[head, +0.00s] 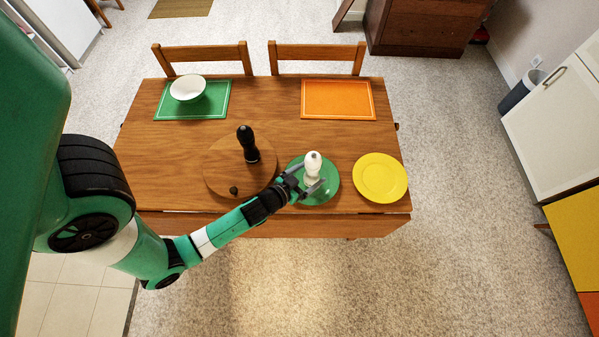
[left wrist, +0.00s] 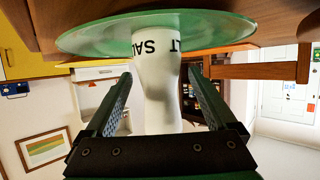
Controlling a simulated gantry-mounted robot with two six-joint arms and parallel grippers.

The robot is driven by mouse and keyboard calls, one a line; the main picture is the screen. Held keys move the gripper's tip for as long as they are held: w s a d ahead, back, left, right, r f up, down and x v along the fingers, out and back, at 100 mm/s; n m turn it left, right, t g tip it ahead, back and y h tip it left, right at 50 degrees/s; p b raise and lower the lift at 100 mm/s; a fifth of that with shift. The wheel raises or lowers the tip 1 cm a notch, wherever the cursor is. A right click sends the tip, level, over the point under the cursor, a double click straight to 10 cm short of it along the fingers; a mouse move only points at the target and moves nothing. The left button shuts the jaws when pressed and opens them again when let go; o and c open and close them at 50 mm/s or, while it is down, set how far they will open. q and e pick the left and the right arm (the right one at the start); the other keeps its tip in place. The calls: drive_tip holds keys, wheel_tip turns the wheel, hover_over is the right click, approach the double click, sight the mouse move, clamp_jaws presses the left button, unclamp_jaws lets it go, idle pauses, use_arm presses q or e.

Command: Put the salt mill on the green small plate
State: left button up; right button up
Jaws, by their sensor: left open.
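The white salt mill (head: 313,168) stands upright on the green small plate (head: 322,195) at the front of the table. In the left wrist view, the salt mill (left wrist: 157,75) shows the letters "SALT" and its base meets the green plate (left wrist: 90,38). My left gripper (head: 312,190) is open, with one finger on each side of the mill; the left wrist view shows gaps between the fingers (left wrist: 158,95) and the mill. My right gripper is not in view.
A dark pepper mill (head: 248,145) stands on a round wooden board (head: 220,178) left of the plate, with a small dark knob (head: 234,190) near its front. A yellow plate (head: 380,177) lies to the right. A white bowl (head: 187,88) sits on a green placemat (head: 218,108); an orange placemat (head: 338,99) is empty.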

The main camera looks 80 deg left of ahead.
use_arm(q)
drive_tip(key=b+v, duration=0.2)
drive_tip(key=v, duration=0.9)
